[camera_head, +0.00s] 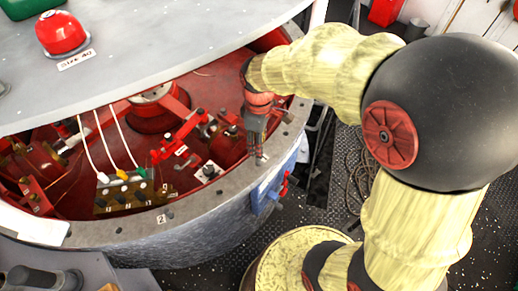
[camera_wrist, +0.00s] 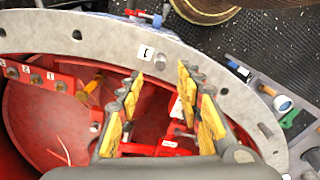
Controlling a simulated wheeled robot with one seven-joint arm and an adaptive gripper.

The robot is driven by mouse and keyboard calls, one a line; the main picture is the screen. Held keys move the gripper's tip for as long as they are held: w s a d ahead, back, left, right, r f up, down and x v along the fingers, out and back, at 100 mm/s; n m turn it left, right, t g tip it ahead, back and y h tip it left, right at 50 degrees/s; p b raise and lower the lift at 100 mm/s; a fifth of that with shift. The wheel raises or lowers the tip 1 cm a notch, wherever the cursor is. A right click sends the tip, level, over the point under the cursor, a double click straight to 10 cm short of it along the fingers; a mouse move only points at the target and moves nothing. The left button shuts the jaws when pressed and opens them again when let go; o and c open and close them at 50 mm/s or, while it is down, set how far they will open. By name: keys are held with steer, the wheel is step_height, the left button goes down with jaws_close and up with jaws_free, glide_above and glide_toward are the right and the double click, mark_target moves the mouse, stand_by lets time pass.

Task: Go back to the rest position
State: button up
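My gripper (camera_head: 257,150) hangs pointing down at the inner edge of the round housing's grey flange (camera_head: 205,207), on the right side of the opening. In the wrist view my gripper (camera_wrist: 160,78) shows two fingers with yellow pads, standing apart with nothing held between them. The flange (camera_wrist: 110,35) with bolt holes and a "1" label passes beyond the fingertips. Red parts of the housing's inside show below and between the fingers. Whether the fingers touch anything is not clear.
Red valves and a block with white cables (camera_head: 125,190) fill the inside. A red-handled blue fitting (camera_head: 270,190) sticks out of the outer wall. Dark riveted floor lies to the right.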

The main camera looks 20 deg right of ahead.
steer(key=shift+r, duration=0.45)
steer(key=shift+m, duration=0.5)
steer(key=s+r+m+t, duration=0.5)
steer(key=s+r+m, duration=0.3)
steer(key=s+r, duration=0.5)
steer(key=shift+s+r+m+t, duration=0.3)
steer(key=shift+s+r, duration=0.1)
steer(key=shift+r, duration=0.7)
steer(key=shift+a, duration=0.1)
